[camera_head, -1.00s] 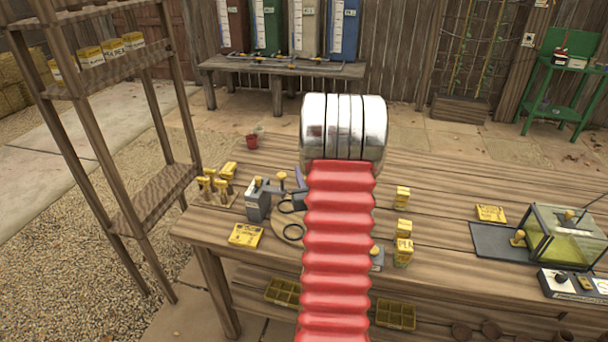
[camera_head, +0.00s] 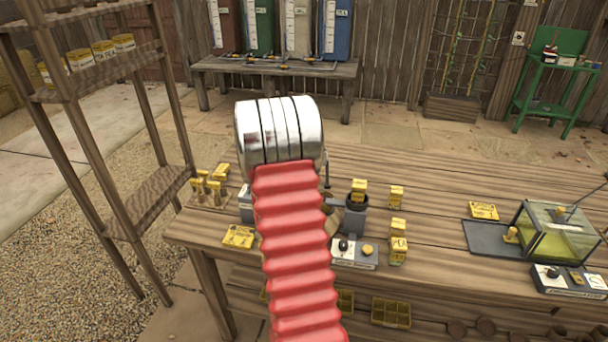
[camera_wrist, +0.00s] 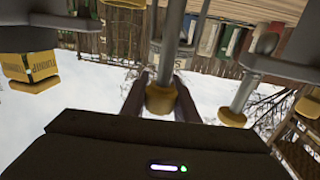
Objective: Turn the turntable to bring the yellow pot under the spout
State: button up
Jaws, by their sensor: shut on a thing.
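In the wrist view my gripper (camera_wrist: 160,97) is shut on a yellow knob (camera_wrist: 160,100) at the end of a grey post. In the head view my silver and red arm covers the gripper and most of the turntable area. I cannot make out a yellow pot or the spout. A second yellow knob on a grey rod (camera_wrist: 232,117) stands apart from the gripper at the right of the wrist view. A yellow box marked turnip (camera_wrist: 30,67) is at the left.
Right of my arm are a grey stand holding a dark cup (camera_head: 355,215) and a control box (camera_head: 355,253). Yellow packets (camera_head: 398,248) stand beside them. A glass tank (camera_head: 560,235) is at the right. A wooden shelf (camera_head: 150,195) stands left.

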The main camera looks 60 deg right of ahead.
jog(key=shift+s+d+m+g+h, duration=0.1)
jog(key=shift+s+m+g+h, duration=0.1)
jog(key=shift+m+g, duration=0.7)
jog(key=shift+s+m+g+h, duration=0.15)
jog(key=shift+m+g, duration=0.35)
jog(key=shift+g, duration=0.7)
jog(key=shift+s+r, duration=0.1)
jog(key=shift+s, duration=0.05)
jog(key=o, duration=1.1)
jog(key=shift+c, duration=0.2)
jog(key=a, duration=1.3)
jog(key=shift+a, duration=0.4)
